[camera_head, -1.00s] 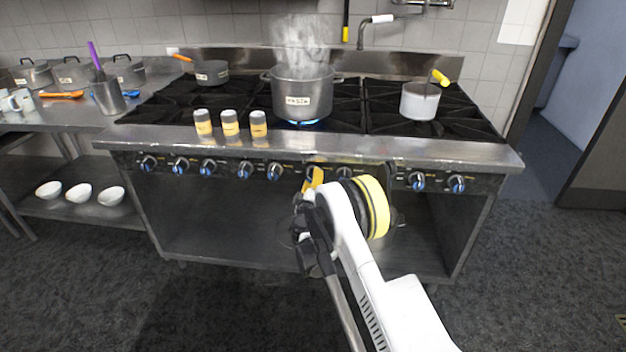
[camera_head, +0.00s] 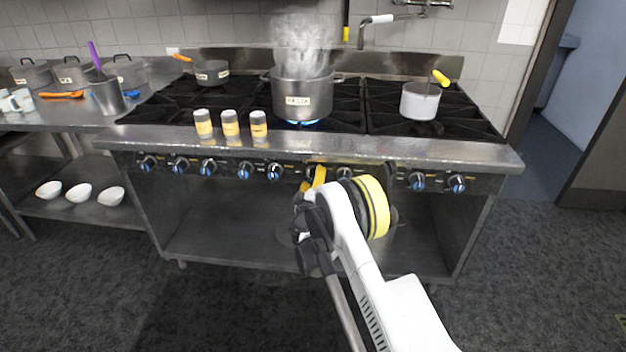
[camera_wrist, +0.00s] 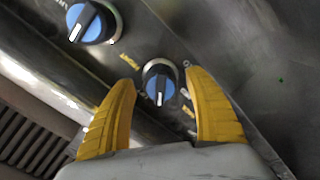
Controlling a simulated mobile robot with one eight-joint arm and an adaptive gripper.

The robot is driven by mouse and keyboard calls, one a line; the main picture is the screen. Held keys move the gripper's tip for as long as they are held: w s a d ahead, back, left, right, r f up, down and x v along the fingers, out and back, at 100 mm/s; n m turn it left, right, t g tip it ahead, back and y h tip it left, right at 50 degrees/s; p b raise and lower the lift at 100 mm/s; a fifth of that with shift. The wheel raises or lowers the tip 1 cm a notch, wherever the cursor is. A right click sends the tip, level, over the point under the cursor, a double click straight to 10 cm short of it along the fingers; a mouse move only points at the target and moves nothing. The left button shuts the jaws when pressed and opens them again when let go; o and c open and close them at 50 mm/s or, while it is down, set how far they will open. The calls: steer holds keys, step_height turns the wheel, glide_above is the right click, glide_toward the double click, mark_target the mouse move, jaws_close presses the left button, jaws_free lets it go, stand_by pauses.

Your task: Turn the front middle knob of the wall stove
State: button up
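The wall stove (camera_head: 140,140) has a row of blue and silver knobs along its front panel. In the wrist view one knob (camera_wrist: 160,84) lies between the two yellow fingers of my gripper (camera_wrist: 162,100), with a gap on each side. Its white pointer mark faces down in that picture. A second knob (camera_wrist: 91,22) is at the upper left, outside the fingers. In the head view my gripper (camera_head: 314,180) is at the panel right of the middle, and my arm partly hides the knobs there. My gripper is open.
A steaming pasta pot (camera_head: 303,95) stands over a lit blue flame on the middle of the stove. Several shakers (camera_head: 230,123) stand near the front edge. A small pot (camera_head: 420,101) is at the right. The floor in front is clear.

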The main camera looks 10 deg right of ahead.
steer(key=shift+s, duration=0.1)
steer(key=v, duration=0.7)
steer(key=shift+s, duration=0.15)
steer(key=shift+r, duration=0.15)
steer(key=s+d+r+m+g, duration=0.2)
steer(key=s+d+r, duration=0.2)
steer(key=r, duration=0.5)
steer(key=s+d+r+m+g, duration=0.3)
steer(key=s+r, duration=0.1)
steer(key=r, duration=0.5)
steer(key=s+d+r+m+g+y, duration=0.1)
steer(key=s+r, duration=0.1)
steer(key=s, duration=0.5)
steer(key=s+d+r+g, duration=0.1)
steer(key=s+r, duration=0.2)
steer(key=s, duration=0.4)
steer(key=s+a+f+g+y, duration=0.1)
steer(key=s+a+f+y, duration=0.1)
steer(key=s, duration=0.9)
steer(key=s+a+f+m+g+y, duration=0.1)
steer(key=s+a, duration=0.3)
steer(key=s, duration=0.8)
steer(key=shift+s+a+f+g+y, duration=0.2)
steer(key=shift+f+g+y, duration=0.4)
steer(key=shift+y, duration=0.2)
